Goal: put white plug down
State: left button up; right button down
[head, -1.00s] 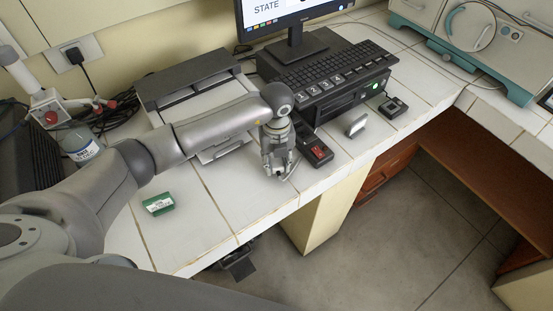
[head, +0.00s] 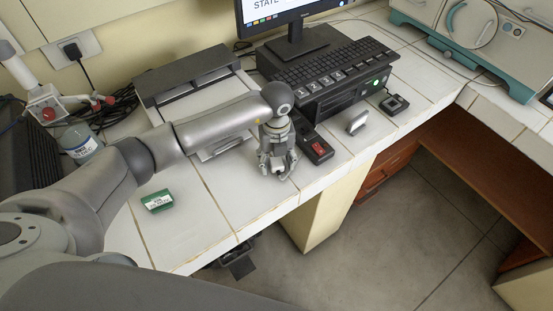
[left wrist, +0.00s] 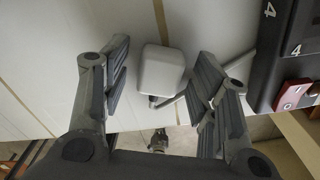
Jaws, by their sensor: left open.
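The white plug (left wrist: 162,70) shows in the left wrist view as a pale, rounded block with a darker stub at its lower end. It is on the white tiled bench top (head: 240,195), between the spread fingers of my left gripper (left wrist: 160,90), with a gap on both sides. In the head view my left gripper (head: 277,171) points down close to the bench, near the front edge. It is open, and it mostly hides the plug there. My right gripper is in neither view.
A black box with a red switch (head: 318,149) stands just right of my gripper. A grey-white block (head: 357,122) and a small black device (head: 394,104) are farther right. A green box (head: 157,201) lies on the left. Bench between it and the gripper is clear.

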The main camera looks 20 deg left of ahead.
aim_at(277, 161)
pick_arm(q)
jog(key=shift+r, duration=0.4)
notch_tip(277, 161, up, 12)
jog(key=b, duration=0.2)
jog(key=shift+r, duration=0.2)
